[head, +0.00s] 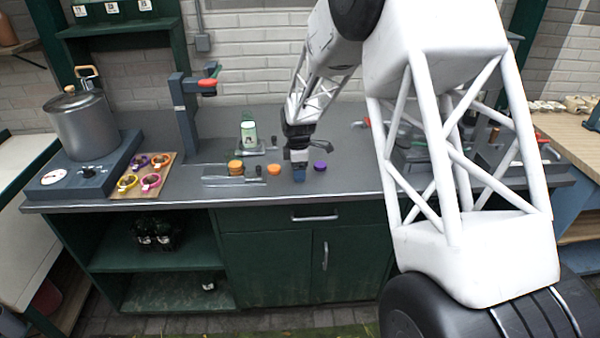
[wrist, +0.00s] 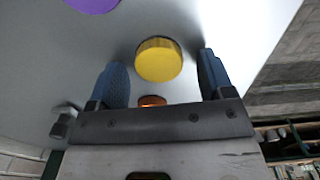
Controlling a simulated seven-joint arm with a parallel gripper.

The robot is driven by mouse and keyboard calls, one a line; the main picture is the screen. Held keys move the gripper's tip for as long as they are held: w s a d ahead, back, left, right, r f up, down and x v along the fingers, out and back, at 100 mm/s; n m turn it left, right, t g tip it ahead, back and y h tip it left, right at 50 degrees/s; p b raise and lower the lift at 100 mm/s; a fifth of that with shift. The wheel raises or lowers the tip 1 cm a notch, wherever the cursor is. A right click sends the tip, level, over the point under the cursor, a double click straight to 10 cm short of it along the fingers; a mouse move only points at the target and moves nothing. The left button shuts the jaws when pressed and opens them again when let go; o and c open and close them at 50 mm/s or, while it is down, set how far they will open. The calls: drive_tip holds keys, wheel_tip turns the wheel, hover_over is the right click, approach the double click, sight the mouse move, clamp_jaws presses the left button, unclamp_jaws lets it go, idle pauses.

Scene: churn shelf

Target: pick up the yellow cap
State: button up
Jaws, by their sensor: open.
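The yellow cap (wrist: 158,62) is round and lies on the grey worktop in the wrist view, between and slightly beyond my two blue fingertips. My gripper (wrist: 161,75) is open, with a finger on each side of the cap and a gap to it on both sides. In the head view my gripper (head: 299,174) points down close over the worktop, and I cannot make out the yellow cap there; the gripper probably hides it. Whether the fingertips touch the worktop cannot be told.
A purple cap (head: 320,166) lies right of my gripper and an orange cap (head: 274,169) lies left. A board with coloured rings (head: 146,176) and a metal pot (head: 84,124) are at the left.

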idle(0.4)
drive_tip(key=c, duration=1)
drive_tip(key=shift+r, duration=0.15)
drive_tip(key=shift+r, duration=0.5)
drive_tip(key=shift+s+r, duration=0.2)
drive_tip(key=shift+r, duration=0.4)
drive_tip(key=shift+s+r, duration=0.15)
drive_tip(key=shift+r, duration=0.45)
drive_tip(key=s, duration=0.5)
drive_tip(key=s+d+r, duration=0.1)
drive_tip(key=s, duration=0.4)
drive_tip(key=s+d, duration=0.1)
drive_tip(key=s, duration=0.4)
drive_tip(key=shift+s+d+r, duration=0.1)
drive_tip(key=shift+d+r, duration=0.05)
drive_tip(key=shift+d, duration=0.05)
